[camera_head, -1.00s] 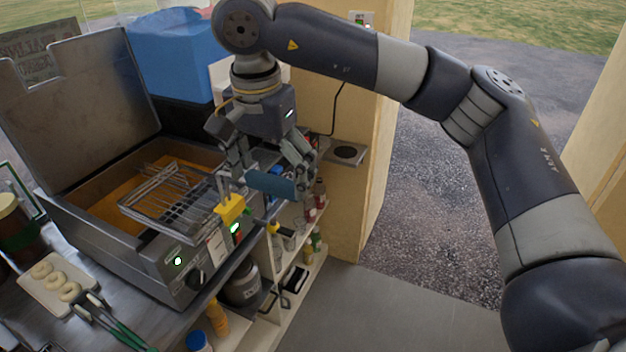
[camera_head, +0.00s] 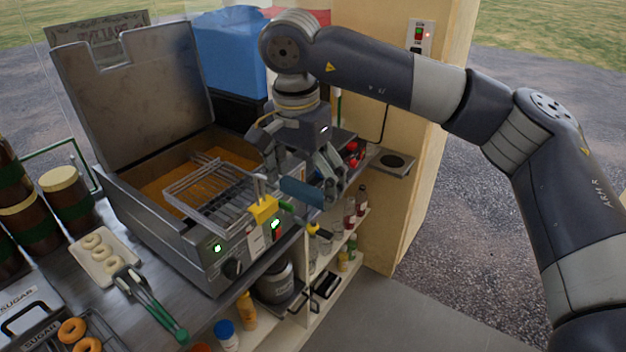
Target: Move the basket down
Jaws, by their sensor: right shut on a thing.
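The wire basket (camera_head: 207,187) sits over the open vat of the steel fryer (camera_head: 165,238), at about rim height. Orange oil (camera_head: 160,188) shows around it. I cannot tell whether its bottom touches the oil. Its blue handle (camera_head: 302,194) sticks out past the fryer's front right edge. My right gripper (camera_head: 305,182) is shut on this handle from above. A yellow part (camera_head: 263,209) stands at the fryer's front edge by the basket. My left gripper is not in view.
The fryer's lid (camera_head: 135,90) stands open behind the vat. A tray of pale rings (camera_head: 98,262), green-handled tongs (camera_head: 150,308) and brown jars (camera_head: 68,198) are at the left. Shelves with bottles (camera_head: 350,212) are below right. A blue box (camera_head: 228,52) stands behind.

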